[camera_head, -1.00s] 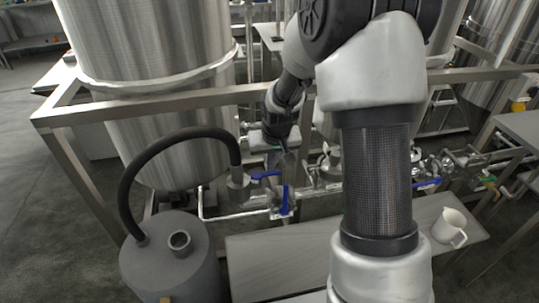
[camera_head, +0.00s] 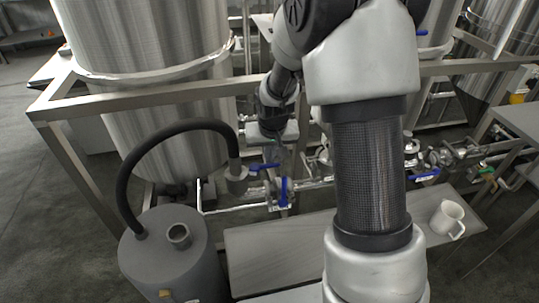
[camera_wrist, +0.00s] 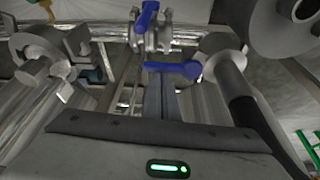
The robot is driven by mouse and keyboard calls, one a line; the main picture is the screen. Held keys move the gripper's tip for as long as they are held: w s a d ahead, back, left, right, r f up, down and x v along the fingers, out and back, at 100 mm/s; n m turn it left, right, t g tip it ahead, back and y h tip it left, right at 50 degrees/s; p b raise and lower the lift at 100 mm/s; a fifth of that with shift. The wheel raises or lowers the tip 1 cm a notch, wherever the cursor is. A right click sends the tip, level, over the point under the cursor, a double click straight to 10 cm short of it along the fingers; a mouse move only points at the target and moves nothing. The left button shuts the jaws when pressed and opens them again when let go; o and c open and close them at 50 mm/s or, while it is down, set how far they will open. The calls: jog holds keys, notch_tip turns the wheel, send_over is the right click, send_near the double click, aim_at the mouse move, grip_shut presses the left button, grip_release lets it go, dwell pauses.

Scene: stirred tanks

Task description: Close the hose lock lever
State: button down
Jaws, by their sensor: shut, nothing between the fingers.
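The black hose (camera_head: 165,130) arches from a grey drum to a metal coupling (camera_head: 237,180) on the pipe. A blue lever (camera_head: 263,168) sticks out sideways from that coupling. In the wrist view this lever (camera_wrist: 173,68) lies roughly level, left of the hose coupling (camera_wrist: 218,46). A second blue lever (camera_head: 284,190) sits on the valve beside it and also shows in the wrist view (camera_wrist: 147,15). My gripper (camera_wrist: 162,82) is shut and empty, its fingertips close to the level lever. Whether they touch it I cannot tell. In the head view my arm partly hides this area.
The grey drum (camera_head: 172,255) stands at the lower left. A grey bench (camera_head: 275,250) with a white mug (camera_head: 446,220) lies in front of the pipes. A steel frame rail (camera_head: 150,108) and a large tank (camera_head: 150,50) stand behind. Other pipe fittings (camera_head: 445,160) are at the right.

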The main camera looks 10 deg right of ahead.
aim_at(267, 166)
jog(key=shift+s, duration=0.15)
jog(key=shift+s+a+m+h, duration=0.1)
jog(key=shift+s+m+h, duration=0.25)
jog(key=shift+m, duration=0.45)
jog(key=shift+s+m+h, duration=0.25)
jog(key=shift+s+m, duration=0.05)
jog(key=shift+m, duration=0.5)
jog(key=s+m+p, duration=0.1)
jog(key=m, duration=0.1)
jog(key=s+a+m+g+h+p, duration=0.1)
jog(key=m+p, duration=0.1)
jog(key=m, duration=0.1)
jog(key=s+m+g+h+p, duration=0.1)
jog(key=m, duration=0.2)
jog(key=shift+a+p, duration=0.25)
jog(key=shift+p, duration=0.1)
jog(key=shift+s+a+m+p, duration=0.1)
jog(key=shift+a+m+p, duration=0.05)
jog(key=shift+m+p, duration=0.15)
jog(key=shift+s+a, duration=0.1)
jog(key=shift+a, duration=0.05)
